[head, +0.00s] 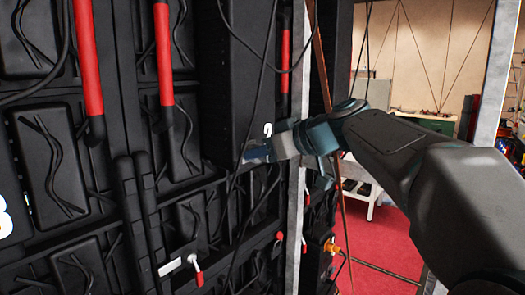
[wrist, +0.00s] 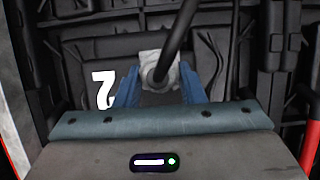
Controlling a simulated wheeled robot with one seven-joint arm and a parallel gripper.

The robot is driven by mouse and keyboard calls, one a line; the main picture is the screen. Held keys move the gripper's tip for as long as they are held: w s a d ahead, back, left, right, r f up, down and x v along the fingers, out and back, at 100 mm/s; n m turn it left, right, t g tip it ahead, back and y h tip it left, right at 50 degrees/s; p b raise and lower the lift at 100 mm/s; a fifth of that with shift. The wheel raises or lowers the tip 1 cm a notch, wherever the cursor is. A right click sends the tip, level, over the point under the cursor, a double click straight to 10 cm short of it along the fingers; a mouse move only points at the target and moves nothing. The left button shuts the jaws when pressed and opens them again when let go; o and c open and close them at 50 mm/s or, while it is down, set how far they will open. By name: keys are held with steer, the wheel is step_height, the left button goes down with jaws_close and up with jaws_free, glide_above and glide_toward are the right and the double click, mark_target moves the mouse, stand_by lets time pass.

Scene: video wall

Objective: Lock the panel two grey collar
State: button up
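Panel two carries a white number 2 (head: 267,128), which shows upside down in the wrist view (wrist: 104,88). A pale grey squarish fitting (wrist: 148,62) with a round grey collar (wrist: 160,77) sits beside the number. A thick black cable runs into the collar from the upper right. My gripper (head: 257,152) is at this spot on the wall. In the wrist view its two blue fingers (wrist: 160,90) stand apart, one on each side of the collar. I cannot see clearly whether they touch it. In the head view my gripper mostly hides the collar.
Red-sleeved cables (head: 88,58) hang down the black wall panels at left. A red-tipped lever (head: 196,265) and an orange cable plug (head: 334,248) sit lower. Loose black cables hang near my gripper. Red floor (head: 385,240) is open behind my arm.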

steer(key=m, duration=0.1)
steer(key=m+g+y+b, duration=0.1)
steer(key=shift+w+d+f+m, duration=0.1)
steer(key=shift+w+m, duration=0.05)
steer(key=shift+m, duration=0.15)
steer(key=shift+w+d+m+g+y+b, duration=0.15)
steer(key=shift+m+g+y+b, duration=0.8)
steer(key=shift+m, duration=0.85)
steer(key=shift+y, duration=0.25)
steer(key=o, duration=1)
steer(key=b+v, duration=0.1)
steer(key=v, duration=1.2)
steer(key=shift+s+d, duration=0.25)
steer(key=shift+d, duration=0.1)
